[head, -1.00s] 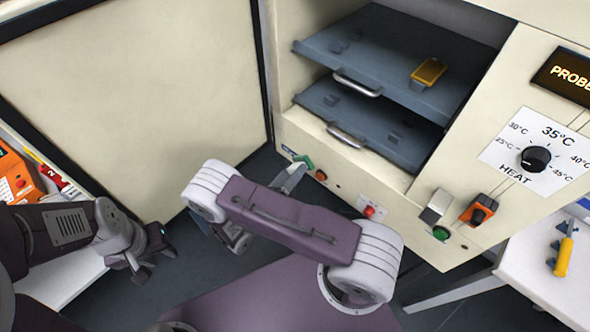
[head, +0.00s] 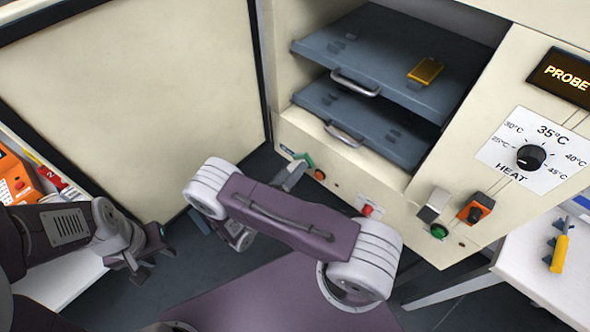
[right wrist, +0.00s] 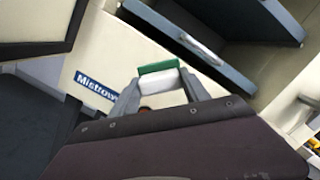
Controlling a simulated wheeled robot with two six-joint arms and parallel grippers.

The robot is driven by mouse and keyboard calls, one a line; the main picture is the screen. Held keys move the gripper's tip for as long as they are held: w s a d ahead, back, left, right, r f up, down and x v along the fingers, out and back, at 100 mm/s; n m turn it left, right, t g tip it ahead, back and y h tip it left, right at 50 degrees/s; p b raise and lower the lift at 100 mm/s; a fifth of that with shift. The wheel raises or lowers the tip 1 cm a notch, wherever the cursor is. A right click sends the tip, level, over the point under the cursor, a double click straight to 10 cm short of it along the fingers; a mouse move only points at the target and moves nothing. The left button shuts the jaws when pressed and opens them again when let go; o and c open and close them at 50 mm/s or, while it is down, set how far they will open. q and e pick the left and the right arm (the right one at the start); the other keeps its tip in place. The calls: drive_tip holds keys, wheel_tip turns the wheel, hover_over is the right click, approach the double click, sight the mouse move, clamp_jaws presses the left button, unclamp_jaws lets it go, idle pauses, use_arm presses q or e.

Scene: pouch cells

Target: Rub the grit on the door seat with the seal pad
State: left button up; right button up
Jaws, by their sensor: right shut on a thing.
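The seal pad (right wrist: 158,79), a white block with a green face, sits between the fingers of my right gripper (right wrist: 160,90) in the right wrist view. Its green edge also shows in the head view (head: 305,160). My right gripper (head: 295,170) is shut on it, at the lower left of the cabinet front. The pad is at or very near the cream door seat (head: 292,140); I cannot tell whether it touches. I cannot make out any grit. My left gripper (head: 148,258) is open and empty, low in front of the door.
The cabinet door (head: 130,100) stands open at the left. Two grey shelves (head: 370,60) are inside, the upper one bearing a yellow pouch cell (head: 425,71). Knobs and buttons line the front at the right. A white side table (head: 530,275) holds a yellow-handled tool (head: 560,250).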

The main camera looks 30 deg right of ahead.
sight(313, 163)
drive_tip(key=shift+x, duration=2)
drive_tip(key=shift+w+d+f+p, duration=0.1)
drive_tip(key=shift+d+p, duration=0.05)
drive_tip(key=shift+d, duration=0.35)
drive_tip(key=shift+w+d+f+p, duration=0.1)
drive_tip(key=shift+d+f+p, duration=0.05)
drive_tip(key=shift+d, duration=0.35)
drive_tip(key=shift+s+d+r+p, duration=0.1)
drive_tip(key=shift+s+p, duration=0.2)
drive_tip(key=shift+s, duration=0.05)
drive_tip(key=shift+s+d+p, duration=0.35)
drive_tip(key=shift+s, duration=0.55)
drive_tip(key=shift+s+d, duration=0.15)
drive_tip(key=shift+s, duration=0.4)
drive_tip(key=shift+s+d+p, duration=0.3)
drive_tip(key=shift+s+p, duration=0.05)
drive_tip(key=shift+s, duration=0.25)
drive_tip(key=shift+s+d+p, duration=0.3)
drive_tip(key=shift+s, duration=0.3)
drive_tip(key=shift+s+d+p, duration=0.2)
drive_tip(key=shift+s+d, duration=0.15)
drive_tip(key=shift+s, duration=0.4)
drive_tip(key=shift+s+d+p, duration=0.25)
drive_tip(key=shift+s+d, duration=0.1)
drive_tip(key=shift+s, duration=0.4)
drive_tip(key=shift+s+d+p, duration=0.2)
drive_tip(key=shift+s+d, duration=0.1)
drive_tip(key=shift+s, duration=0.45)
